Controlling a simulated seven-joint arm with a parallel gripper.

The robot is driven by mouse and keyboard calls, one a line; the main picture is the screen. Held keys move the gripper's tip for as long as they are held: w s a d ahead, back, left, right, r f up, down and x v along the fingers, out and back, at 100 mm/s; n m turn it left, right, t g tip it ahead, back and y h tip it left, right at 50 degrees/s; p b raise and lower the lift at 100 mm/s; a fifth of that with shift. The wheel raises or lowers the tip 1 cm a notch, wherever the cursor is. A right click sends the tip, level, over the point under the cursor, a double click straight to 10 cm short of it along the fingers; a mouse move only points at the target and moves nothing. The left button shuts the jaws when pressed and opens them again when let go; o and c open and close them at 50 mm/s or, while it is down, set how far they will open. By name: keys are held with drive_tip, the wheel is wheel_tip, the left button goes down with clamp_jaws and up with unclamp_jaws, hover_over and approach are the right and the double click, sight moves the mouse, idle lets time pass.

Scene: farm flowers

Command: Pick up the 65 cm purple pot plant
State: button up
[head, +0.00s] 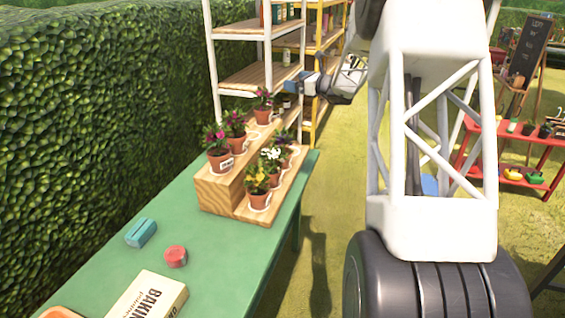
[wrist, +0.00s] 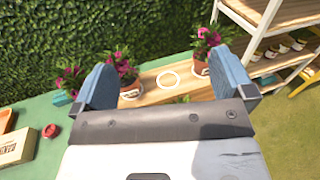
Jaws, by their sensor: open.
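Three terracotta pots with magenta-purple flowers stand on the upper step of a wooden stand in the head view: the front pot (head: 219,160), with a white label too small to read, the middle pot (head: 237,144) and the back pot (head: 263,115). I cannot tell which is the 65 cm one. In the wrist view, one purple pot (wrist: 130,88) is partly behind the left finger, another (wrist: 201,67) stands near the right finger, and purple flowers (wrist: 68,80) show further left.
The lower step holds yellow (head: 259,198), white (head: 271,171) and other potted flowers. An empty white ring (wrist: 168,80) marks the upper step. A green table (head: 215,260) carries a blue box (head: 141,232) and red tin (head: 175,256). White shelves (head: 255,76) and a hedge (head: 100,120) stand close.

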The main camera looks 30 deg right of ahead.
drive_tip(key=w+d+f+m, duration=0.1)
drive_tip(key=d, duration=0.2)
approach(285, 154)
drive_tip(key=a+r, duration=0.2)
drive_tip(key=a, duration=0.1)
drive_tip(key=shift+s+d+f+t+h, duration=0.2)
drive_tip(key=shift+s+t+h, duration=0.1)
drive_tip(key=shift+s+t, duration=0.15)
drive_tip(key=shift+x, duration=1.3)
drive_tip(key=shift+x, duration=2.6)
drive_tip(key=shift+c, duration=0.5)
